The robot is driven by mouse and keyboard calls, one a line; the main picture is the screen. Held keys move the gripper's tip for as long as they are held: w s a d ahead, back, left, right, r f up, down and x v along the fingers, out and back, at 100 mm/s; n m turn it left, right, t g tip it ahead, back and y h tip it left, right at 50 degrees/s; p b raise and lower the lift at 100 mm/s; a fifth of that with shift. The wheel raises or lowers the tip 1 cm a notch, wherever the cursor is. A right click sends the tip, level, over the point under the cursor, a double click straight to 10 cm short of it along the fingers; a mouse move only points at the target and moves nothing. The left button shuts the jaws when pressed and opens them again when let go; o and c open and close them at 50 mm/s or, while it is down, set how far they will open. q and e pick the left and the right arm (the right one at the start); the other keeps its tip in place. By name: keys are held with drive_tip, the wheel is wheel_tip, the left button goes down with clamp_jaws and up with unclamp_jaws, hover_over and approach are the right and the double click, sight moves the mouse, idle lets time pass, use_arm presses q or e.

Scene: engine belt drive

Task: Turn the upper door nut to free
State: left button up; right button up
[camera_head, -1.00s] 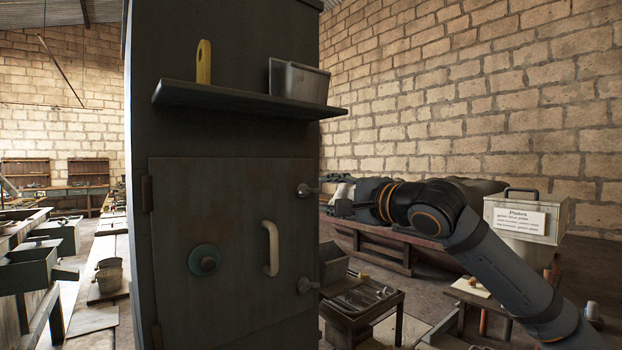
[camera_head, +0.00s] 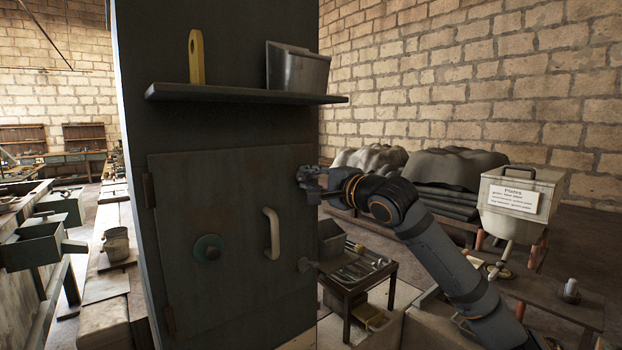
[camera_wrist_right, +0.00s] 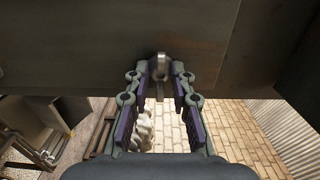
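The grey cabinet door (camera_head: 180,265) is shut, with a pale handle (camera_head: 271,233) and a round green knob (camera_head: 208,248). The upper door nut (camera_wrist_right: 161,66) shows in the right wrist view at the door's edge, centred ahead of my fingers. My right gripper (camera_wrist_right: 160,78) is open, with one finger on either side of the nut's line; I cannot tell whether they touch it. In the head view my right gripper (camera_head: 312,184) is at the door's upper right edge and largely covers the upper nut. The lower door nut (camera_head: 305,264) is clear. My left gripper is not in view.
A shelf (camera_head: 240,94) above the door holds a yellow-handled object (camera_head: 196,57) and a metal bin (camera_head: 298,68). A low tool table (camera_head: 350,284) stands right of the cabinet, below my right arm. A labelled container (camera_head: 518,205) stands farther right.

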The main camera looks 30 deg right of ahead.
clamp_jaws()
drive_tip(key=shift+n, duration=0.3)
drive_tip(key=n, duration=0.8)
drive_tip(key=n+p, duration=0.1)
drive_tip(key=n, duration=0.3)
drive_tip(key=shift+r+n, duration=0.1)
drive_tip(key=shift+n, duration=0.2)
drive_tip(key=n+p, duration=0.1)
drive_tip(key=n, duration=0.3)
drive_tip(key=shift+n, duration=0.6)
